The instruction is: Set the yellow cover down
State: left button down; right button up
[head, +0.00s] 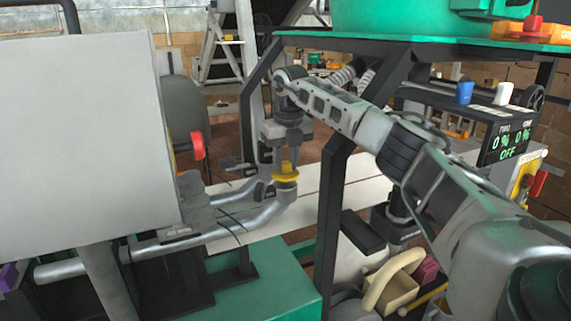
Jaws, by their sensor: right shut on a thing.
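The yellow cover (286,175) is a small round cap with a raised knob. It is at the upturned end of a grey bent pipe (268,212), near the middle of the view. My right gripper (287,160) points down from above and is shut on the cover's knob. The cover looks upright and lines up with the pipe's end. I cannot tell whether it rests on the pipe or hangs just above it. The fingers partly hide the knob. My left gripper is not in view.
A large light grey panel (80,140) fills the left. A dark-framed stand with a green top (400,45) rises behind my right arm; its black leg (330,220) is close to the pipe. A green block (265,285) lies below. Blue and white cups (464,93) stand at right.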

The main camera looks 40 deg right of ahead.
aim_at(288, 176)
jog(key=shift+f, duration=0.5)
jog(key=shift+f, duration=0.55)
jog(key=o, duration=0.9)
jog(key=shift+o, duration=0.2)
notch_tip(288, 176, up, 13)
jog(key=s, duration=0.1)
jog(key=shift+s+a+b, duration=0.2)
jog(key=shift+b, duration=0.2)
